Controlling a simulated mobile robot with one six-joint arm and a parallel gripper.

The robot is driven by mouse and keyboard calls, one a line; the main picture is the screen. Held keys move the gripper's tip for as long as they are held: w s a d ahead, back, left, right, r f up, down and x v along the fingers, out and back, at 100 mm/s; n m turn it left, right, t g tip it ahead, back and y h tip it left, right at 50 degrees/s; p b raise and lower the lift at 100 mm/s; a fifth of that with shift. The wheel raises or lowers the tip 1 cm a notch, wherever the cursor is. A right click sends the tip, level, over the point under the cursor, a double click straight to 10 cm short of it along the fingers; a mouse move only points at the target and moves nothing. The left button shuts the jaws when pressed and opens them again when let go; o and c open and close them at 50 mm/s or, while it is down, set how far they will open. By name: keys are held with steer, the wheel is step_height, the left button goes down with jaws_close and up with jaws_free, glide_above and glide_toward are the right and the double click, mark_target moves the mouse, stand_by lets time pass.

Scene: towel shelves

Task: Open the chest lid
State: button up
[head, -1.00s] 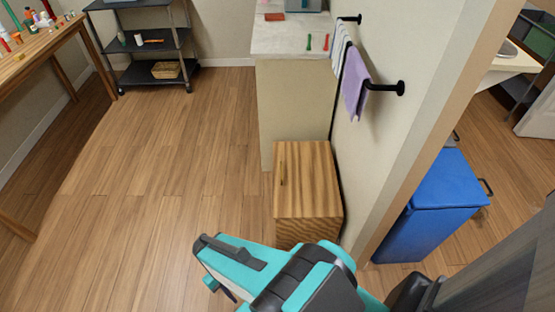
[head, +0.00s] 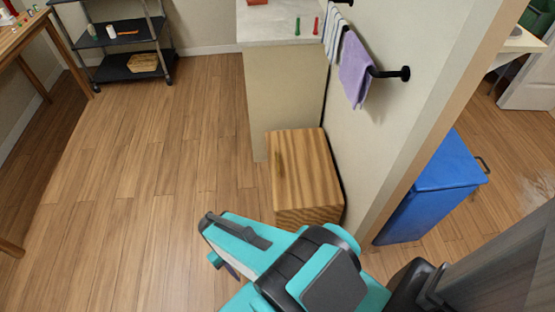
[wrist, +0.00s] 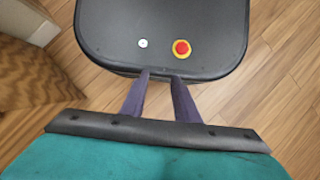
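The chest (head: 305,168) is a striped light-wood box on the floor, against the wall beside the counter, with its lid shut. A small handle shows faintly near the left edge of its top. Part of the chest also shows at the left of the wrist view (wrist: 35,72). My gripper (head: 232,270) is below and left of the chest in the head view, apart from it. In the wrist view its two dark fingers (wrist: 161,77) have a gap between them with nothing held. The arm hides part of the floor in front of the chest.
The counter (head: 285,95) stands behind the chest. A lilac towel (head: 354,68) hangs from a wall bar above right. A blue bin (head: 432,195) is beyond the wall edge. A shelf rack (head: 125,68) stands at back left. Floor left of the chest is clear.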

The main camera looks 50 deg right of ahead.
steer(key=w+d+r+m+t+y+b, duration=0.3)
steer(key=w+d+b, duration=0.6)
steer(key=w+d, duration=1.05)
steer(key=d+r+m+t+b, duration=0.1)
steer(key=d+r+b, duration=0.1)
steer(key=d+r, duration=0.3)
steer(key=w+d+r+m+t+h+b, duration=0.1)
steer(key=d+r, duration=0.4)
steer(key=d, duration=0.9)
steer(key=w+d+r+m+t+b, duration=0.1)
steer(key=d+r+b, duration=0.3)
steer(key=d, duration=0.5)
steer(key=shift+d+r+m+t, duration=0.4)
steer(key=shift+r+m, duration=0.1)
steer(key=shift+m, duration=0.4)
steer(key=shift+w, duration=0.15)
steer(key=b+x, duration=0.2)
steer(key=x, duration=1.2)
steer(key=shift+d, duration=0.1)
